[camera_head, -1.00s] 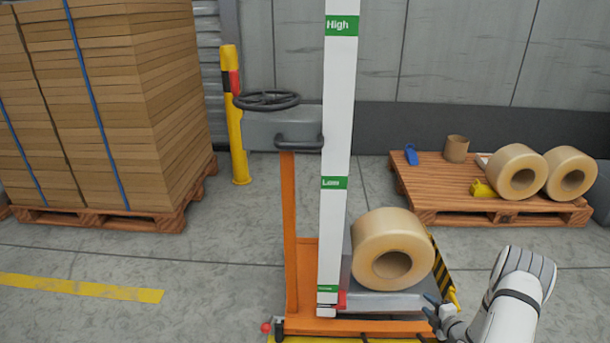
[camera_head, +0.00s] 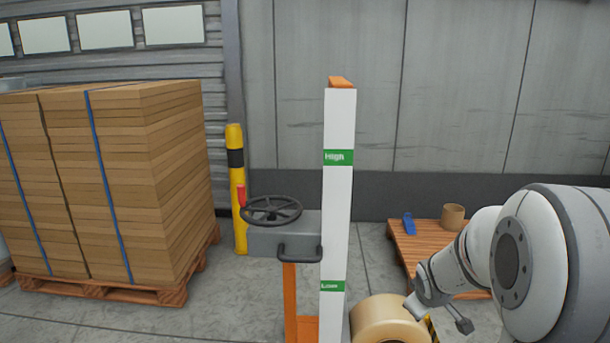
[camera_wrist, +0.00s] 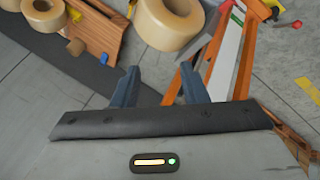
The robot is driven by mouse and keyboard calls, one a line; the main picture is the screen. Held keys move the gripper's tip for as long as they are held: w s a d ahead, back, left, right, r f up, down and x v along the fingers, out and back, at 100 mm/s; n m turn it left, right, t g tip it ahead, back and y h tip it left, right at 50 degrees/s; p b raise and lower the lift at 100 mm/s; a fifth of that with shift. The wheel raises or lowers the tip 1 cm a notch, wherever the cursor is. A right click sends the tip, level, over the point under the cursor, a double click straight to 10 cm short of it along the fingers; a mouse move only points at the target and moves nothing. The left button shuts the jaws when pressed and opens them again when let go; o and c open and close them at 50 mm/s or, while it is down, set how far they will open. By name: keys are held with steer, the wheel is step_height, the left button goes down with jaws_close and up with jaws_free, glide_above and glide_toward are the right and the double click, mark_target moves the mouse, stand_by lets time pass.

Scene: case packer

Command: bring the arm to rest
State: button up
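My arm is bent at the right of the head view, with its large white joint close to the camera. My gripper (camera_head: 438,316) points down and to the left, in front of the right pallet and beside the big tan tape roll (camera_head: 385,320). In the wrist view my gripper (camera_wrist: 160,82) has its two dark blue fingers apart, with only floor between them. It holds nothing. The tape roll (camera_wrist: 168,22) shows ahead of the fingers, apart from them, next to the orange and white lifter.
The lifter's white mast (camera_head: 336,220) with High and Low labels and its handwheel (camera_head: 272,209) stand centre. A wooden pallet (camera_head: 407,256) carries a blue tool (camera_head: 409,224) and a cardboard core (camera_head: 453,216). Stacked cardboard (camera_head: 110,180) and a yellow post (camera_head: 237,185) stand left.

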steer(key=s+a+r+m+g+p, duration=0.1)
steer(key=s+a+r, duration=0.3)
steer(key=s, duration=0.4)
steer(key=s+a+r+m+g+y+p, duration=0.1)
steer(key=s+a+r+m+p, duration=0.2)
steer(key=s+r, duration=0.3)
steer(key=s+a+r+m+g+y+p, duration=0.1)
steer(key=s+a+r+p, duration=0.3)
steer(key=s, duration=0.5)
steer(key=shift+s+a+r+m+g, duration=0.3)
steer(key=shift+a+r+m+g, duration=0.3)
steer(key=shift+a, duration=0.25)
